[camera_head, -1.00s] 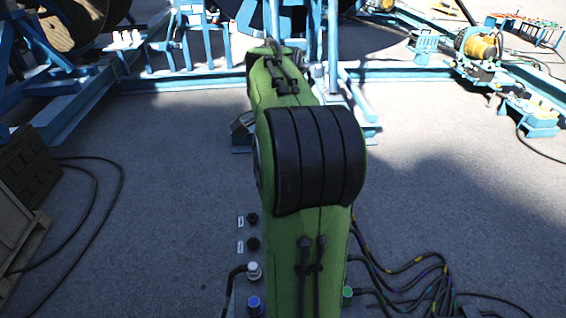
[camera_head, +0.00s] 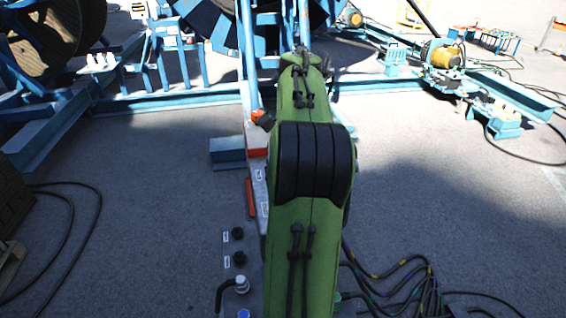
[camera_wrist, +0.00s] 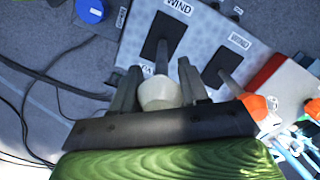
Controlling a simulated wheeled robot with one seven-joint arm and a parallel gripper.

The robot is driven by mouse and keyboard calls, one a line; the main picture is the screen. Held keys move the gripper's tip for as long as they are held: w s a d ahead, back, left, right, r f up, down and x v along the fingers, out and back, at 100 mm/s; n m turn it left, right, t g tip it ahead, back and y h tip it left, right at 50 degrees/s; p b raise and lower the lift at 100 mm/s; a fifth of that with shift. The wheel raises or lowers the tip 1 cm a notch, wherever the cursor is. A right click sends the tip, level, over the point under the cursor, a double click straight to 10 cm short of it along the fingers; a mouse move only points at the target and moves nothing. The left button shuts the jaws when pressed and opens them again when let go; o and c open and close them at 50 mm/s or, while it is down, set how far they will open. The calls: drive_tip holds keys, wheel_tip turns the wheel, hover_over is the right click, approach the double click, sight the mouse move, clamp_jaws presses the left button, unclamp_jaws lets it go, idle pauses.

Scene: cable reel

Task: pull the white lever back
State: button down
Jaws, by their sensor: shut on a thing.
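The white lever's round knob (camera_wrist: 158,94) sits between the two fingers of my gripper (camera_wrist: 158,76) in the wrist view. The gripper is shut on it. The lever's dark shaft rises from a black slot in a grey panel (camera_wrist: 200,42), beside a label reading WIND. A second lever with an orange knob (camera_wrist: 260,107) stands to the right of the white one, close to the gripper. Its orange knob also shows in the head view (camera_head: 264,120).
A blue knob (camera_wrist: 90,10) is at the wrist view's top left. Dark cables (camera_head: 400,285) lie on the floor at lower right. Blue frames (camera_head: 170,100) and a big reel stand behind. Open floor lies on both sides.

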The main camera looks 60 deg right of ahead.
drive_tip(key=shift+s+d+f, duration=0.25)
drive_tip(key=shift+s+d, duration=0.65)
drive_tip(key=shift+s, duration=0.1)
drive_tip(key=shift+f, duration=0.2)
idle(0.6)
drive_tip(key=c, duration=0.6)
unclamp_jaws()
drive_tip(key=shift+s+a+r, duration=0.1)
